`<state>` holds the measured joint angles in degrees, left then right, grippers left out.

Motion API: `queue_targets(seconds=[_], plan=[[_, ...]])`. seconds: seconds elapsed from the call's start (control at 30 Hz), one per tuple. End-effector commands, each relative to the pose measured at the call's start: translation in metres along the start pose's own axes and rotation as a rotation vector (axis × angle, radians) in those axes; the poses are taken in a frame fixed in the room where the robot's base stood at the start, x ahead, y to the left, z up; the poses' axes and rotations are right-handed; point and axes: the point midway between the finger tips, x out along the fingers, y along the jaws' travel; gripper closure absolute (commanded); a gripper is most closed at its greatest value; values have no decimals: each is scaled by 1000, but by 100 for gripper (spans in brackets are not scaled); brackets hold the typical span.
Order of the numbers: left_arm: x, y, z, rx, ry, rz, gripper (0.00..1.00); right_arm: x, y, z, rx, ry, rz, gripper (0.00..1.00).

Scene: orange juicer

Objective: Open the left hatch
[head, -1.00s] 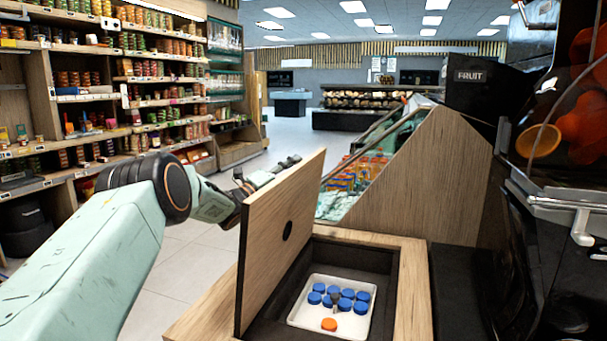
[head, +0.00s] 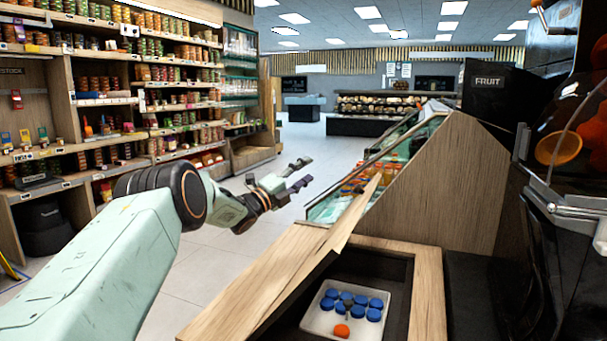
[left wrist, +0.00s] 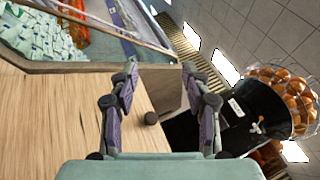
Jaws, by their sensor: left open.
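The wooden hatch lid (head: 362,208) stands raised at a slant over the left side of a dark recess in the counter, leaning to the right. Its lower part blends with the wooden counter, so its exact angle is hard to tell. My left gripper (head: 300,172) is open and empty, above and left of the lid, apart from it. In the left wrist view the open fingers (left wrist: 160,72) frame a wooden panel (left wrist: 60,110) with a dark round spot (left wrist: 150,118). My right gripper is out of view.
A white tray (head: 312,322) in the recess holds several blue caps and one orange cap (head: 341,331). A black juicer machine (head: 550,210) stands at the right. A wooden-sided display case (head: 450,190) is behind. Open floor lies left of the counter.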

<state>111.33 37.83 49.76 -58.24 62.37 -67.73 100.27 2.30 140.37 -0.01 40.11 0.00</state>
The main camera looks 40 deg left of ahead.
Motion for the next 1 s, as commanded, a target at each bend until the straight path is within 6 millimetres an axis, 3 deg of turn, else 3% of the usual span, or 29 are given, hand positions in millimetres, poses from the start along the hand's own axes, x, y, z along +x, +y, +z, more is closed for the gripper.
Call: queue_targets(seconds=[0.17, 0.37, 0.8, 1.0], plan=[[-2, 0, 0, 0, -1, 0, 52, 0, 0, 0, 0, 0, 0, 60], [-19, -1, 2, -2, -3, 0, 52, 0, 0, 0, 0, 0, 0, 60], [-92, 0, 2, -4, -6, -1, 52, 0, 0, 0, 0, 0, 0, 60], [-113, 0, 1, -2, -3, -1, 52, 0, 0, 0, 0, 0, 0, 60]])
